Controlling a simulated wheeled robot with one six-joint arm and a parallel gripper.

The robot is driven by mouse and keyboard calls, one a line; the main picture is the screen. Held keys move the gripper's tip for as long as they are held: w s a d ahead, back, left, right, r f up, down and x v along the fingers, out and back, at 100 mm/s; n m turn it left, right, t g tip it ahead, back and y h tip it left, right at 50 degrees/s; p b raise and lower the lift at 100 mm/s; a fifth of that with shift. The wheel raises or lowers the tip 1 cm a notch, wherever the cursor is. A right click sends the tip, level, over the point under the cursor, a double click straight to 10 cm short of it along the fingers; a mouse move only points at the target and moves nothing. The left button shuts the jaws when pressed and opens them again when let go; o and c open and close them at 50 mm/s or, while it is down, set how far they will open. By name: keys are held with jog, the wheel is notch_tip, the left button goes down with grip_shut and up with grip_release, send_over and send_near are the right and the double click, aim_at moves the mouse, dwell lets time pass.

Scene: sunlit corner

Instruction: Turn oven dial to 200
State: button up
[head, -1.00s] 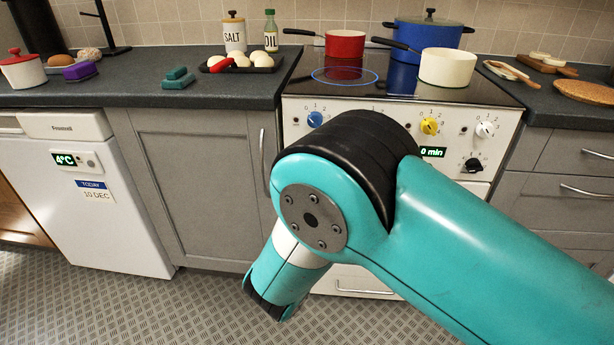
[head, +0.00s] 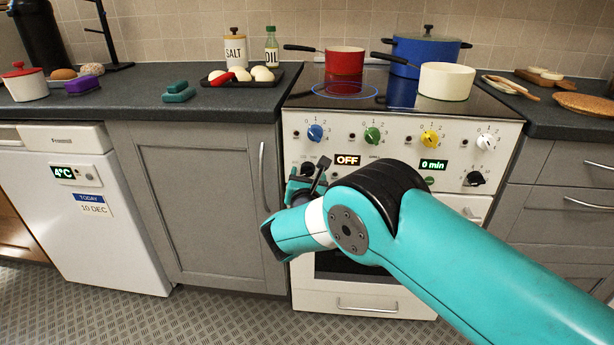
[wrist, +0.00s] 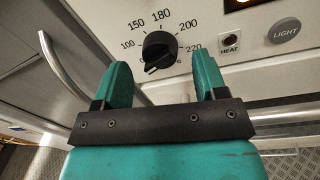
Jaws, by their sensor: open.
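The black oven dial (wrist: 158,48) shows on the white panel in the wrist view, ringed by the numbers 100, 150, 180, 200 and 220. A pale mark on the dial points down and left, away from the 200 mark (wrist: 187,25). My gripper (wrist: 161,60) is open, with a teal finger on each side below the dial and nothing held. The dial appears between the fingertips, but I cannot tell how far off it is. In the head view my gripper (head: 306,182) is at the oven's left front and partly hides the dial area.
The oven display (head: 347,160) reads OFF. Blue (head: 315,133), green (head: 372,136), yellow (head: 429,139) and white (head: 485,142) hob knobs line the panel above. A cabinet handle (wrist: 70,75) stands out at left in the wrist view. The floor before the cabinets is clear.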

jog(key=shift+w, duration=0.95)
jog(key=c, duration=0.9)
